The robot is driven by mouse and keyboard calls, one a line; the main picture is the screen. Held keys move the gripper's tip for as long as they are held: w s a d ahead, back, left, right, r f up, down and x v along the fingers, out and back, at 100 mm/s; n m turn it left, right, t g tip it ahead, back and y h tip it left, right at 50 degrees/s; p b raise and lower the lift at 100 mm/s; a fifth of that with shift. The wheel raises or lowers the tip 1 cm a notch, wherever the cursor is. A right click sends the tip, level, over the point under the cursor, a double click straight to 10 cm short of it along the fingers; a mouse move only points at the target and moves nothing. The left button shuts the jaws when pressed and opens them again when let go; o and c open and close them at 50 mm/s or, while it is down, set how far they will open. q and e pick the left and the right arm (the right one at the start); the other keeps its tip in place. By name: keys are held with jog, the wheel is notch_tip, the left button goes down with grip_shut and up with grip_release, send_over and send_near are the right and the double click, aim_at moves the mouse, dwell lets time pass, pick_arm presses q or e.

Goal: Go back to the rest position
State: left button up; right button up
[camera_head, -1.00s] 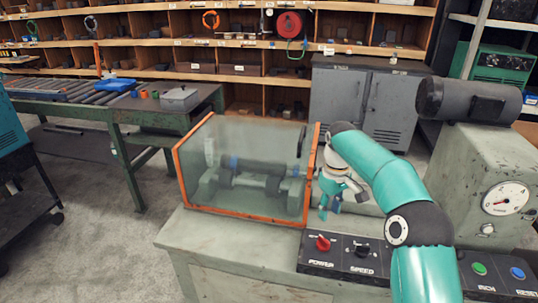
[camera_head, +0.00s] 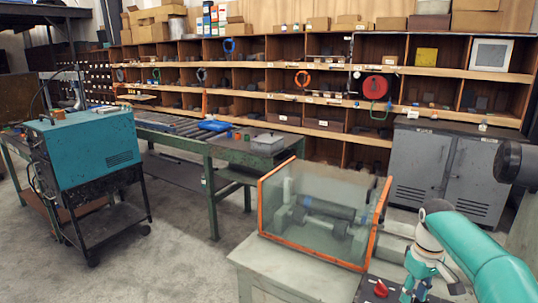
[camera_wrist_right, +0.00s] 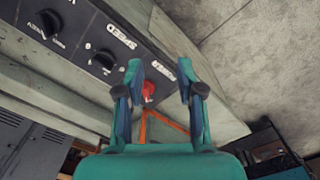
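My right gripper (camera_head: 428,290) is at the lower right of the head view, beside the control panel of the grey-green machine. In the right wrist view the right gripper (camera_wrist_right: 160,78) is open, with its two fingers apart and nothing held. The red power knob (camera_wrist_right: 148,90) shows between the fingers in that view, apparently beyond them; it also shows in the head view (camera_head: 381,288). A clear guard with orange edges (camera_head: 262,215) stands on the machine, left of my right arm. A dark pipe-like part (camera_head: 325,212) lies inside it. My left gripper is not in view.
A teal cabinet on a black cart (camera_head: 85,155) stands at the left. A green roller table (camera_head: 212,185) stands behind the guard. Shelves (camera_head: 300,95) and grey cabinets (camera_head: 450,165) line the back. The floor (camera_head: 180,260) between cart and machine is clear.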

jog(key=s+a+f+g, duration=0.1)
jog(key=s+a+f, duration=0.2)
jog(key=f, duration=0.2)
jog(key=s+a+f+n+g+y, duration=0.1)
jog(key=s+a+f+g, duration=0.15)
jog(key=f, duration=0.35)
jog(key=s+a+f, duration=0.3)
jog(key=s+f, duration=0.1)
jog(key=f, duration=0.1)
jog(key=s+a+f+m+t+y, duration=0.1)
jog(key=s+a+f+m+t, duration=0.1)
jog(key=s+a+f, duration=0.5)
jog(key=s+a+f+m+t+y, duration=0.2)
jog(key=s+a+f+m, duration=0.2)
jog(key=s+a+f, duration=0.3)
jog(key=shift+s+a+f, duration=0.25)
jog(key=shift+s, duration=2.5)
